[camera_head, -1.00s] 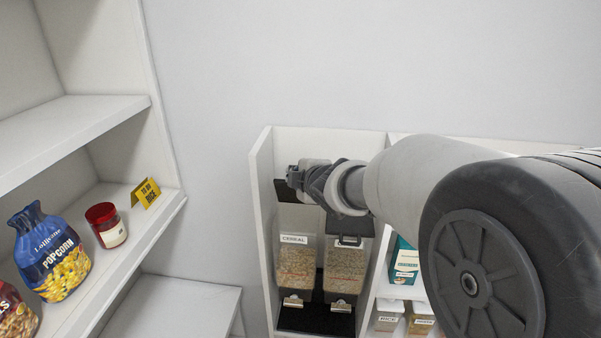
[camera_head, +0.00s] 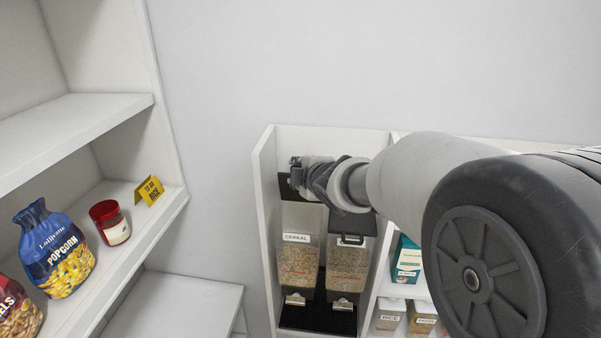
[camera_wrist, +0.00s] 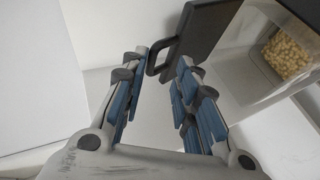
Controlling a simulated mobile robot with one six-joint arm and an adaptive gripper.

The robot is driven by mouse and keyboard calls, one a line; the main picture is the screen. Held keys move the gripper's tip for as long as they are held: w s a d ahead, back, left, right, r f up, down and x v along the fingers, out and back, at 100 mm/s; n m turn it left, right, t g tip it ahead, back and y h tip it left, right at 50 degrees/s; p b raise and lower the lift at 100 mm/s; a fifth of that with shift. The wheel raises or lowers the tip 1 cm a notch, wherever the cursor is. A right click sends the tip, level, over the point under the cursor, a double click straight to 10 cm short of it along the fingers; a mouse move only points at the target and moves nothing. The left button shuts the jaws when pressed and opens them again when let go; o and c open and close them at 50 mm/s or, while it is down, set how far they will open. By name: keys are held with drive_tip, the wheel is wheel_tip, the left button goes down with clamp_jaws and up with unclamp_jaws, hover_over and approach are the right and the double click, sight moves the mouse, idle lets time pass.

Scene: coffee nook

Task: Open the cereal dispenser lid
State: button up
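The cereal dispenser (camera_head: 298,260), a clear bin labelled CEREAL, stands on the left of the cabinet bay. Its black lid (camera_head: 287,188) appears tilted up at the top, partly hidden by my gripper. In the wrist view, the lid (camera_wrist: 207,32) is a dark panel with a loop handle (camera_wrist: 158,58). The clear bin with cereal (camera_wrist: 288,52) is to its right. My gripper (camera_head: 297,174) is at the lid's upper part. In the wrist view, my gripper (camera_wrist: 163,75) has its blue-padded fingers apart, with the handle near the gap between the tips. Contact is unclear.
A second dispenser (camera_head: 347,268) with a black lid (camera_head: 352,222) stands close on the right. The cabinet's left wall (camera_head: 264,220) is close on the left. A teal box (camera_head: 407,258) is to the right. Shelves with a popcorn bag (camera_head: 55,250) and red jar (camera_head: 110,222) are farther left.

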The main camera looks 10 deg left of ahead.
drive_tip(key=shift+s, duration=0.1)
drive_tip(key=v, duration=1.2)
